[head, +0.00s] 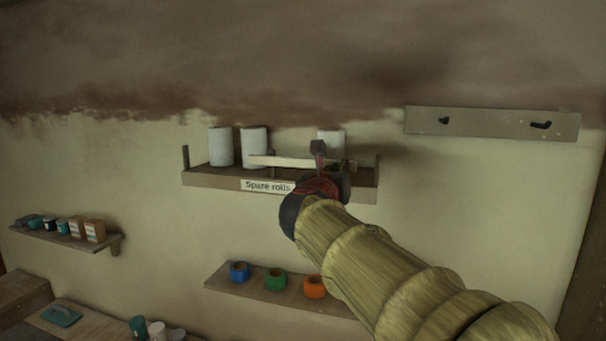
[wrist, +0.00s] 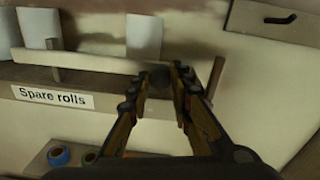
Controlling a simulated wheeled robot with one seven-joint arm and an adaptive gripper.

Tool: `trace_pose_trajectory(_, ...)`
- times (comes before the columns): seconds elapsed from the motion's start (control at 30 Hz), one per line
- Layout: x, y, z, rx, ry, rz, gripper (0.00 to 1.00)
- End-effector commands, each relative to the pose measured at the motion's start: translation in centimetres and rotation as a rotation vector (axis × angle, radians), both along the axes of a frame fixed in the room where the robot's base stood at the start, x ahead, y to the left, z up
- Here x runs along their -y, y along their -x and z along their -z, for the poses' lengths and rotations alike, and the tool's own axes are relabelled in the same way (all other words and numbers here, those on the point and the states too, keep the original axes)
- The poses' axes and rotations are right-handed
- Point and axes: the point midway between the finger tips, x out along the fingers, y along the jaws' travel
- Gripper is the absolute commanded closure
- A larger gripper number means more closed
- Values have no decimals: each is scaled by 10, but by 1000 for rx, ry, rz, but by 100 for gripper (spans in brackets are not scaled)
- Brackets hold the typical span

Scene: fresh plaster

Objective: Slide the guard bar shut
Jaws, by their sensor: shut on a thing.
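The guard bar (head: 285,162) is a pale flat strip along the front of the "Spare rolls" shelf (head: 220,179). Its left end lies a little left of a short middle post, in front of the second white roll (head: 254,146). The shelf front by the leftmost roll (head: 220,147) is open, up to the left end post (head: 186,157). My gripper (head: 318,165) is at the bar, right of the shelf's middle, shut on a dark knob. In the wrist view the knob (wrist: 160,76) sits between my fingertips, beside the bar (wrist: 75,60). My gripper hides part of the bar's right side.
A hook rail (head: 490,122) is on the wall at upper right. A lower shelf (head: 225,281) carries blue, green and orange tape rolls. A left shelf (head: 40,234) holds small boxes and tins. A third white roll (head: 331,139) stands behind my gripper. Wall left of the rolls shelf is clear.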

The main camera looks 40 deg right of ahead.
Motion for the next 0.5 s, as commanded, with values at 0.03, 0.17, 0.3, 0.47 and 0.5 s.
trace_pose_trajectory(0.03,8,10,0,2,-1,5,100)
trace_pose_trajectory(0.17,20,25,0,0,0,3,100)
trace_pose_trajectory(0.3,28,36,0,0,-1,2,100)
trace_pose_trajectory(0.47,32,41,0,-1,-1,0,100)
trace_pose_trajectory(0.5,33,41,0,-1,-1,0,100)
